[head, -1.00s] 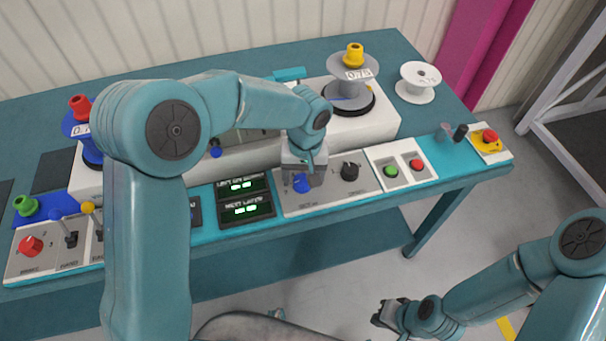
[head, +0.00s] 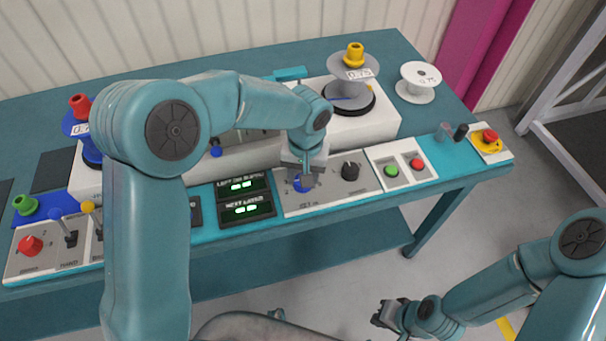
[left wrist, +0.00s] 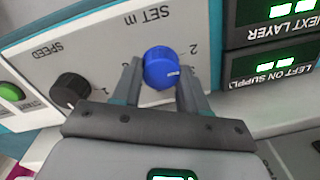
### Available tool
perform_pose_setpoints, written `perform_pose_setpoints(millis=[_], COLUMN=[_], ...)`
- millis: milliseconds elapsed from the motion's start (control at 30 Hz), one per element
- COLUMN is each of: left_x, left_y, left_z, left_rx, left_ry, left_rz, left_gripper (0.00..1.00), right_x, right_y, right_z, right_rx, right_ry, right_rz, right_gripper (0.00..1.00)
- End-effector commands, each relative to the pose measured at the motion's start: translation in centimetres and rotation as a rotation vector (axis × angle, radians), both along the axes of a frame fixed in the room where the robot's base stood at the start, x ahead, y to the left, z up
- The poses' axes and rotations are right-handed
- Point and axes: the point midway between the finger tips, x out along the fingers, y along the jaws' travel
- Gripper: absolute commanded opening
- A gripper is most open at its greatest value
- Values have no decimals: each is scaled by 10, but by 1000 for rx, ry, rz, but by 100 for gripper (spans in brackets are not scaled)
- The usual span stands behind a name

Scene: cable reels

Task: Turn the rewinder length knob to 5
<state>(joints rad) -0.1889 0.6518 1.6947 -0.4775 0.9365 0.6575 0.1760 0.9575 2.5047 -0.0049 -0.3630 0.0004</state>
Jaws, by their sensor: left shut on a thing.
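The blue length knob (head: 302,184) sits on the grey panel marked SET m, which appears upside down in the left wrist view. There the knob (left wrist: 160,68) stands between the two fingers of my left gripper (left wrist: 160,88), which is shut on it. A white mark on the knob points right and slightly down in that view, toward the dial numbers at the right. The exact number is too small to tell. My right gripper (head: 388,314) hangs empty in front of the table, away from the panel; its jaw opening is unclear.
A black speed knob (head: 350,171) is beside the blue knob. Green (head: 391,171) and red (head: 416,165) buttons lie further right. Two green-lit displays (head: 246,208) are to the left. A grey reel (head: 352,72) stands behind. The floor in front is clear.

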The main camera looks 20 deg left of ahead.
Motion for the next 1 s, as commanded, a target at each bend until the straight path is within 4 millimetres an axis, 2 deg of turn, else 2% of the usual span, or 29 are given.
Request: perform_pose_setpoints(millis=[1000], left_x=[0], left_y=[-2], left_z=[3], left_rx=[2], left_ry=[-6], left_rz=[-953], left_gripper=[13], right_x=[0], right_y=[0], right_z=[7], right_rx=[0], right_ry=[0], right_rz=[0], right_gripper=[0])
